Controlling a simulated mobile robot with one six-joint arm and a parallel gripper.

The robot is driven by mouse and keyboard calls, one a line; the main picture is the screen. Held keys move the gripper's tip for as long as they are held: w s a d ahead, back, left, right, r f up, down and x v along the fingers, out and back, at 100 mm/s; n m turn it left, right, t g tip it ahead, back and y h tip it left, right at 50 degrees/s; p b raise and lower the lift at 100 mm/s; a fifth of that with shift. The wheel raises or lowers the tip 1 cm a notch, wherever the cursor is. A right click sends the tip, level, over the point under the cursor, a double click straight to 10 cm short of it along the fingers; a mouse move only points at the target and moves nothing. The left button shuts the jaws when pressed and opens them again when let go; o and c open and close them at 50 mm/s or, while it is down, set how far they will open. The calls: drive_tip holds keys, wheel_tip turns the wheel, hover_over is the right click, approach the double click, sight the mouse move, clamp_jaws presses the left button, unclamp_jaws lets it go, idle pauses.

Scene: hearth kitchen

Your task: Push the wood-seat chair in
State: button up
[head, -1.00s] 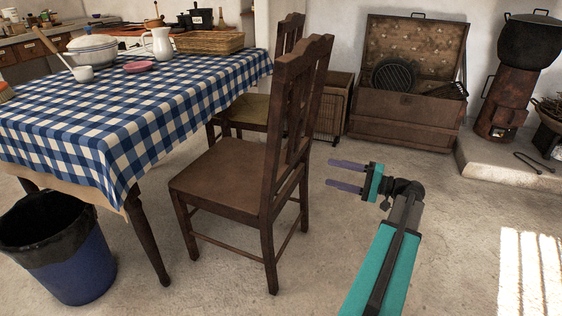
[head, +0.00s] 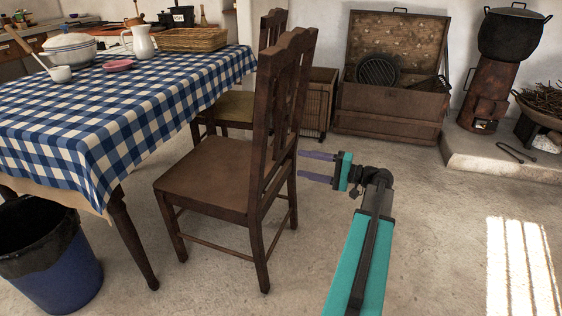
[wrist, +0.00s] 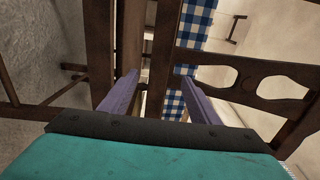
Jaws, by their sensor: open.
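The wood-seat chair (head: 215,177) is dark brown with a flat wooden seat. It stands upright beside the table (head: 120,110), with its seat toward the table and its slatted back toward my gripper. My gripper (head: 300,165) is open and empty, right behind the chair back; its purple fingers point left at it. In the wrist view the fingers (wrist: 150,92) are spread, with chair-back bars between and beyond them. I cannot tell whether the fingertips touch the wood. The table has a blue and white checked cloth.
A second chair (head: 228,107) with a yellowish seat stands behind the first. A blue bin (head: 60,270) stands at front left. An open wooden chest (head: 390,108) and a stove with a black pot (head: 512,35) are at the back. The floor at right is clear.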

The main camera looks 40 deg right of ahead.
sight(281, 159)
drive_tip(key=p+x, duration=0.1)
drive_tip(key=x, duration=0.9)
drive_tip(key=shift+w+a, duration=0.1)
drive_tip(key=shift+w, duration=0.25)
clamp_jaws()
